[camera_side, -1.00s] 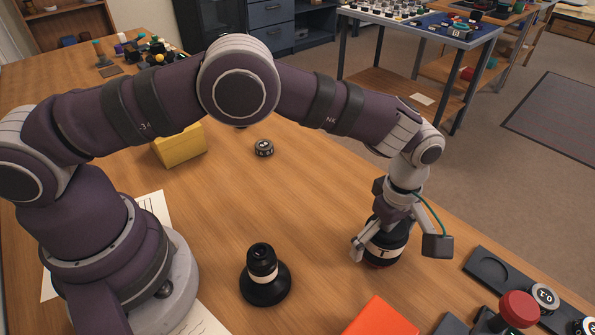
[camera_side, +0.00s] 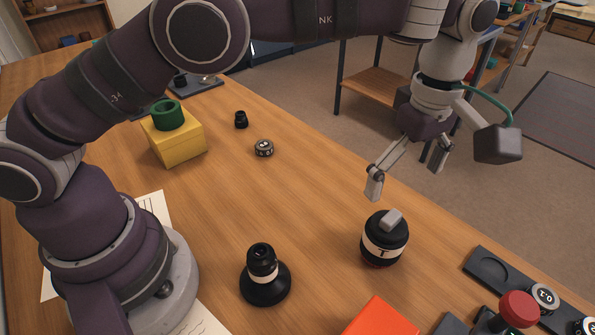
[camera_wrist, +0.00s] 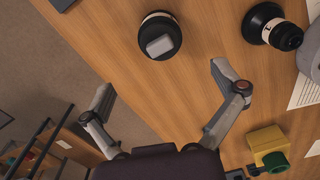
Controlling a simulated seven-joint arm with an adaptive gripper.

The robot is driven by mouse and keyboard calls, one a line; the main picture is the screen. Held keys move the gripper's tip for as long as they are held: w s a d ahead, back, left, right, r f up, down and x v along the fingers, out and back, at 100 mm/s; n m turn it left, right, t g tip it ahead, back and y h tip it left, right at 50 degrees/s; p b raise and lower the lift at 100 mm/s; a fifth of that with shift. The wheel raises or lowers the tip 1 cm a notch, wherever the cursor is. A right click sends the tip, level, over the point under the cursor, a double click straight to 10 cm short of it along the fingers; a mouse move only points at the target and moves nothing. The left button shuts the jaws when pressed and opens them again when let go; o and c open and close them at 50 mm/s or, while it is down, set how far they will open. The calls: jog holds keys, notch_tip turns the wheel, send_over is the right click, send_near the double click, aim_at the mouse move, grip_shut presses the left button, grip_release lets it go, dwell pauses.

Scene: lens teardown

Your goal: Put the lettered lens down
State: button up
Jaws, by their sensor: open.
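The lettered lens (camera_side: 384,243) stands upright on the wooden table near its right edge. It is a short black cylinder with a white band marked "T" and a small grey block on its top. It also shows in the wrist view (camera_wrist: 159,36). My gripper (camera_side: 408,172) is open and empty, above and apart from the lens. In the wrist view my gripper's fingers (camera_wrist: 160,82) are spread wide with nothing between them.
A black lens on a wide base (camera_side: 264,275) stands left of the lettered lens. A yellow block (camera_side: 176,146) with a green ring (camera_side: 167,114), a small black cylinder (camera_side: 241,120) and a dark disc (camera_side: 264,148) stand farther back. An orange-red block (camera_side: 381,318) and red knob (camera_side: 519,309) are at the front.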

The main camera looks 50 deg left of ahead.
jog(key=s+a+r+m+t, duration=0.35)
jog(key=a+r+m, duration=0.35)
jog(key=a+r, duration=0.4)
jog(key=s+a+f+m+t, duration=0.2)
jog(key=s+a+f+m, duration=0.2)
jog(key=s+a+m, duration=0.4)
jog(key=shift+s, duration=1.25)
